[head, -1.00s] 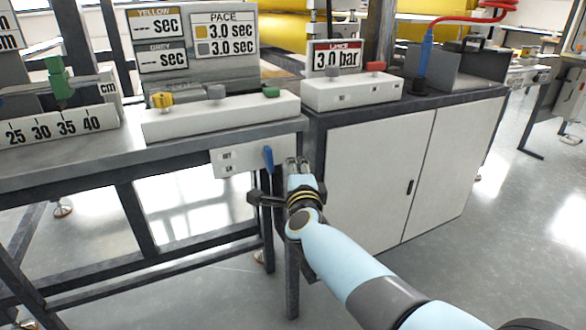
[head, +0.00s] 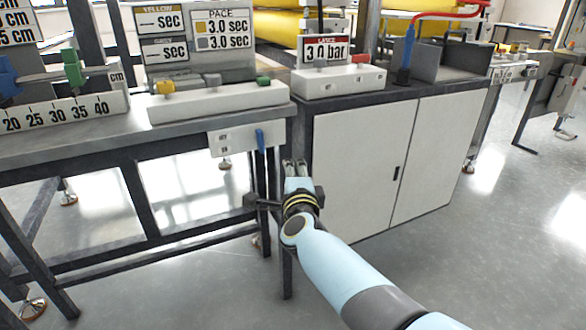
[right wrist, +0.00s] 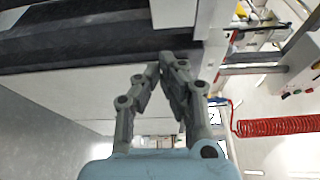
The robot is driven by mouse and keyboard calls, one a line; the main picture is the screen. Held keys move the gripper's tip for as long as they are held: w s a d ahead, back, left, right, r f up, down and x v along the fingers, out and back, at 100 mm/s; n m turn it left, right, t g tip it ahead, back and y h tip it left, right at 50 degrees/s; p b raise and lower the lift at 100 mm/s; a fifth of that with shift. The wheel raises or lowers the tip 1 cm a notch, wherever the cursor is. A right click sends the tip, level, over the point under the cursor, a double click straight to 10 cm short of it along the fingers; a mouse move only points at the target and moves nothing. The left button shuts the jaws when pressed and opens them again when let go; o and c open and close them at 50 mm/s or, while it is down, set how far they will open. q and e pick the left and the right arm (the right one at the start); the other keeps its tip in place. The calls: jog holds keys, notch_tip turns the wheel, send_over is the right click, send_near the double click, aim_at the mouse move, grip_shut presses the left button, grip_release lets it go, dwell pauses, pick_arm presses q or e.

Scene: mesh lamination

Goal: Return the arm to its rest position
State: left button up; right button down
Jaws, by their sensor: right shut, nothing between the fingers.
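My right arm (head: 345,270) comes in from the lower right in the head view, light blue with dark bands. My right gripper (head: 296,164) is at its upper end, in front of the gap between the bench and the white cabinet, to the right of the blue lever. In the right wrist view the grey fingers of my right gripper (right wrist: 166,62) come together at their tips with nothing between them. A dark edge and a pale panel lie beyond the fingers. My left gripper is not in either view.
The blue lever (head: 260,140) hangs on a white plate (head: 226,141) under the bench edge. A white cabinet (head: 365,165) stands right of my gripper. Open floor (head: 490,230) lies to the right. A red coiled hose (right wrist: 275,127) shows too.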

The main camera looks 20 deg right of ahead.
jog(key=s+d+f+n+g+y, duration=0.2)
jog(key=s+f+n+g, duration=0.25)
jog(key=s+f, duration=1.1)
jog(key=s+d+f+n+g+y, duration=0.1)
jog(key=s+f+n+g+y, duration=0.35)
jog(key=s+f, duration=1.1)
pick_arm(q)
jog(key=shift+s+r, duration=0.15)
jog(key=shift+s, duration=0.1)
pick_arm(e)
jog(key=s+d+f+n+g, duration=0.1)
jog(key=s+f+n+g, duration=0.1)
jog(key=s, duration=0.9)
jog(key=s+d+f+n+g+h, duration=0.1)
jog(key=s+f+n, duration=0.4)
jog(key=s, duration=0.6)
jog(key=s+d+f+n+g+h, duration=0.1)
jog(key=s+f+n+g, duration=0.3)
jog(key=s, duration=0.7)
jog(key=shift+s+d+n+g, duration=0.15)
jog(key=shift+d+n+g, duration=0.15)
jog(key=shift+d+n, duration=0.65)
